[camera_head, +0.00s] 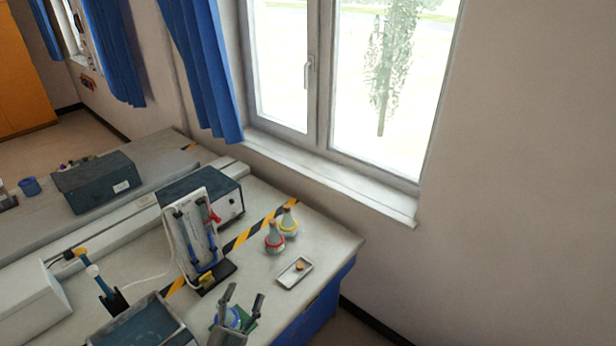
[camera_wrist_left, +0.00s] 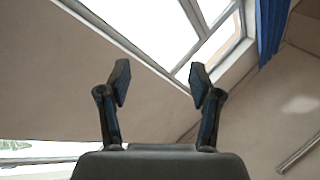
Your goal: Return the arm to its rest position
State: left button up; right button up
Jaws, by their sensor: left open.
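My left gripper (camera_head: 244,296) is at the bottom middle of the head view, its two dark fingers spread and pointing up. In the left wrist view the same gripper (camera_wrist_left: 160,82) is open with nothing between its fingers. Behind the fingers that view shows only wall, window and curtain. Most of my left arm is out of the head view. My right gripper is in neither view.
A flask with a blue ring (camera_head: 234,318) shows behind the left gripper, partly hidden. Red-ringed (camera_head: 274,241) and yellow-ringed (camera_head: 288,224) flasks, a small tray (camera_head: 286,281), a tube stand (camera_head: 181,235) and a grey bin (camera_head: 108,338) stand on the bench (camera_head: 335,243).

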pick_arm(q)
jog(key=s+a+f+n+g+y, duration=0.3)
jog(key=a+f+n+g+y, duration=0.1)
jog(key=f, duration=0.5)
jog(key=s+a+f+n+g+y, duration=0.2)
jog(key=a+f+n+g+y, duration=0.25)
jog(key=f, duration=0.55)
jog(key=s+d+f+g+h, duration=0.2)
jog(key=s+f+g, duration=0.8)
jog(key=s+f, duration=0.85)
jog(key=f, duration=1.9)
jog(key=s+a+f+g, duration=0.2)
jog(key=s+a+f, duration=0.1)
jog(key=s+f, duration=1.4)
jog(key=shift+s+f, duration=0.2)
jog(key=shift+s, duration=0.55)
